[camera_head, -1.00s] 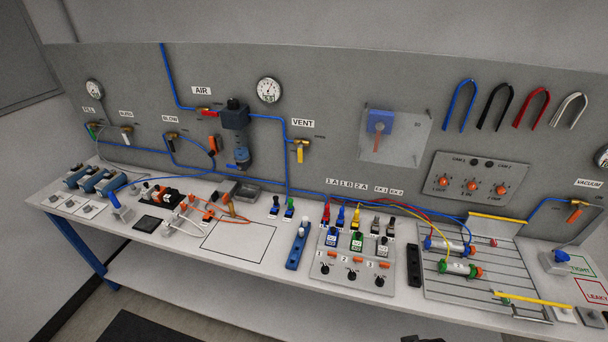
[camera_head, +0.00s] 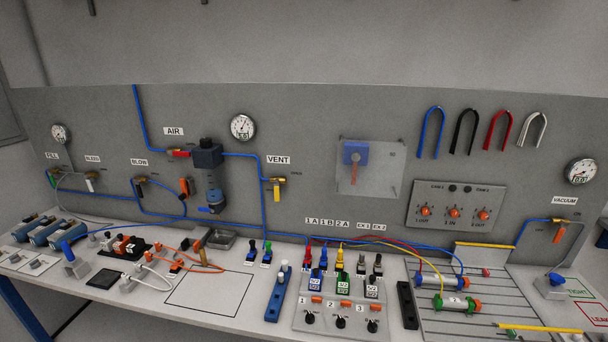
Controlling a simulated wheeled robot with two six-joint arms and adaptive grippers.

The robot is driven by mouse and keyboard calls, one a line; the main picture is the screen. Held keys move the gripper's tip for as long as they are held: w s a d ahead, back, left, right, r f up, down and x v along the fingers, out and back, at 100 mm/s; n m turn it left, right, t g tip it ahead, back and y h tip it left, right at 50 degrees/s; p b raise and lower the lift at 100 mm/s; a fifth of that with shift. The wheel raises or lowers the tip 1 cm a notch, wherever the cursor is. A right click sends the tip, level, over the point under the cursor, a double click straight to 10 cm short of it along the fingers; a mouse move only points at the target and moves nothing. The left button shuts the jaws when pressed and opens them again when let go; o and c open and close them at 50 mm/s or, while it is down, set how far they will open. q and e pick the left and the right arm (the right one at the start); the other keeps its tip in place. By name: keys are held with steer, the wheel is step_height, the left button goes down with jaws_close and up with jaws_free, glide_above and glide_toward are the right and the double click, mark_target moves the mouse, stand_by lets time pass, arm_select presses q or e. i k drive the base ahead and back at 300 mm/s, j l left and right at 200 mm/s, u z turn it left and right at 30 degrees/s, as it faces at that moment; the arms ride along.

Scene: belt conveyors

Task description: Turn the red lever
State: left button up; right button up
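A red lever (camera_head: 179,153) lies roughly level on the blue air line under the AIR label (camera_head: 173,131), left of the dark filter unit (camera_head: 208,175). Another red-orange lever (camera_head: 354,173) hangs straight down from a blue box (camera_head: 355,152) behind a clear panel (camera_head: 384,168). Neither of my grippers shows in the head view.
A yellow-handled VENT valve (camera_head: 277,188) and an orange-handled VACUUM valve (camera_head: 558,232) are on the back panel. The bench (camera_head: 232,322) holds valve blocks, cylinders (camera_head: 458,303) and tubing. A round gauge (camera_head: 243,127) is above the air line.

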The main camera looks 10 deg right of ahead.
mark_target(170, 153)
steer(key=z, duration=1.05)
steer(key=u, duration=1.7)
